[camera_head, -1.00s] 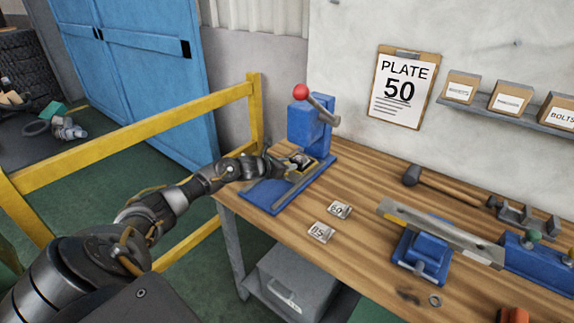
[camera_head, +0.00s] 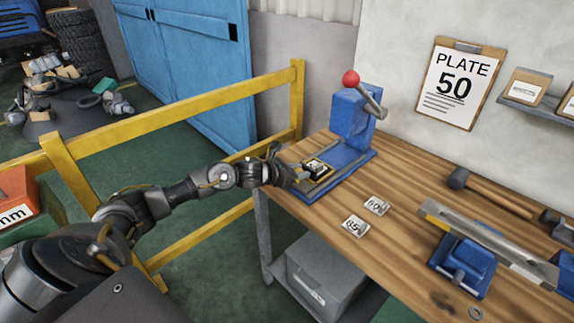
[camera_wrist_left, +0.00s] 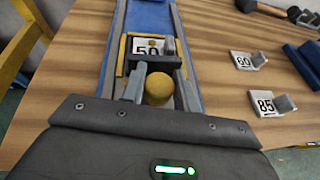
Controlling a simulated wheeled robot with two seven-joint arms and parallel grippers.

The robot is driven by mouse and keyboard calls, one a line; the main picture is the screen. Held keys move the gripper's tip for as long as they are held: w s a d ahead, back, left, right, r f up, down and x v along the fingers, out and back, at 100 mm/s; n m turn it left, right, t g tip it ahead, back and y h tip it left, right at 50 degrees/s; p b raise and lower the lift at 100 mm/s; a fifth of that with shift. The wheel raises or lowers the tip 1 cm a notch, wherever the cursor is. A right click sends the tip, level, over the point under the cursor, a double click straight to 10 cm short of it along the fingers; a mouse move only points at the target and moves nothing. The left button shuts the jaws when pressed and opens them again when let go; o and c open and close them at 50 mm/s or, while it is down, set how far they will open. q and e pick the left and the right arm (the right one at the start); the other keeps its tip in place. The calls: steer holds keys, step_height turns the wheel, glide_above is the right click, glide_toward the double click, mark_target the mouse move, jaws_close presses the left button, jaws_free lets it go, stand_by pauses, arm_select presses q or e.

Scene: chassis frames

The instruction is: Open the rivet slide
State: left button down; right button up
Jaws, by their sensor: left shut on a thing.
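The blue rivet press (camera_head: 352,118) with a red-balled lever stands at the left end of the bench. Its slide is a yellow-edged tray (camera_head: 318,169) on the blue base, out in front of the press column. The tray also shows in the left wrist view (camera_wrist_left: 125,57), with a plate marked 50 (camera_wrist_left: 148,50) in it. My left gripper (camera_wrist_left: 162,84) is shut on the slide's round yellow knob (camera_wrist_left: 159,90), at the tray's near end. In the head view my left gripper (camera_head: 295,174) reaches in from the left and hides the knob. My right gripper is not in view.
Plates marked 60 (camera_head: 376,206) and 85 (camera_head: 355,227) lie on the wooden bench to the right of the press. A yellow rail (camera_head: 190,112) runs behind my left arm. A clamp (camera_head: 465,262), a hammer (camera_head: 495,192) and a "PLATE 50" clipboard (camera_head: 457,85) are further right.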

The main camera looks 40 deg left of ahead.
arm_select(q)
steer(key=shift+s, duration=0.15)
steer(key=c, duration=1.1)
jaws_free()
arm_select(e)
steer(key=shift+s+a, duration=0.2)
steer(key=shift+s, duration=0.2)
arm_select(q)
steer(key=shift+s+a, duration=0.1)
steer(key=shift+s, duration=0.05)
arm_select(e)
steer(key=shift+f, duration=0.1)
arm_select(q)
steer(key=shift+s+a+r, duration=0.1)
steer(key=shift+s+a, duration=0.05)
steer(key=shift+s, duration=0.1)
steer(key=shift+b+v, duration=1.4)
steer(key=shift+v, duration=3.6)
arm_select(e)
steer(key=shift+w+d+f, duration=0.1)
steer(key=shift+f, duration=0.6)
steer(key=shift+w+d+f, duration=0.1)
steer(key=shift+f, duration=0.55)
arm_select(q)
steer(key=shift+r, duration=0.1)
